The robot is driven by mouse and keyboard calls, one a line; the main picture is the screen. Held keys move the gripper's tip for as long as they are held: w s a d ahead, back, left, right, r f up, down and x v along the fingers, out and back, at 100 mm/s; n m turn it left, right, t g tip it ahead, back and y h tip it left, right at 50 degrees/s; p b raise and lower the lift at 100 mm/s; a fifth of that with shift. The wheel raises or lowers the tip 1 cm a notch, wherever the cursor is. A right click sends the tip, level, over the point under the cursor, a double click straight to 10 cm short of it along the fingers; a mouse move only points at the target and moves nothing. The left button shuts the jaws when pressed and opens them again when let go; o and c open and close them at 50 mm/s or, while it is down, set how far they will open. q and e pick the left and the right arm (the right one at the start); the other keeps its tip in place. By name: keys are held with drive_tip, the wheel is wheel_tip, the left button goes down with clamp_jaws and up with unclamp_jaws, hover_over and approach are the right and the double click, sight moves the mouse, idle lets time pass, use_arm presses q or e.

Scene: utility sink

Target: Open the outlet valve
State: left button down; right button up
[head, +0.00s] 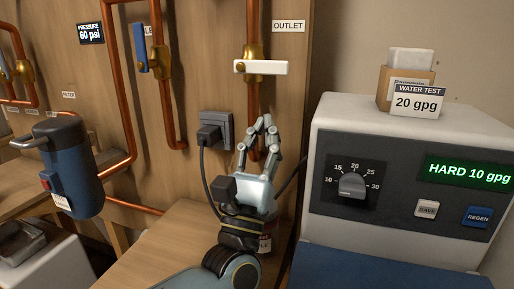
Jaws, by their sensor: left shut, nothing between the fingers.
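The outlet valve (260,67) has a white lever lying crosswise over its brass body, on a vertical copper pipe. The OUTLET label (289,26) is on the wood panel to its upper right. My left gripper (268,122) points up in front of the pipe, below the lever and apart from it in the picture. Its fingers are shut with nothing between them. My right gripper is not in view.
A blue-handled valve (140,47) is on the pipe to the left. A plug (209,135) with a black cord sits in a wall socket behind my gripper's left. The softener unit (405,130) with a dial and green display stands at the right. A blue canister (68,165) hangs at the left.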

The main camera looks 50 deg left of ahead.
sight(263, 67)
use_arm(q)
drive_tip(key=r, duration=0.1)
drive_tip(key=r+p, duration=0.1)
drive_tip(key=r, duration=0.1)
drive_tip(key=w+r+p, duration=0.1)
drive_tip(key=r, duration=0.1)
drive_tip(key=shift+w+a+r, duration=0.1)
drive_tip(key=shift+a+r, duration=0.15)
drive_tip(key=shift+a, duration=0.1)
drive_tip(key=shift+w, duration=0.1)
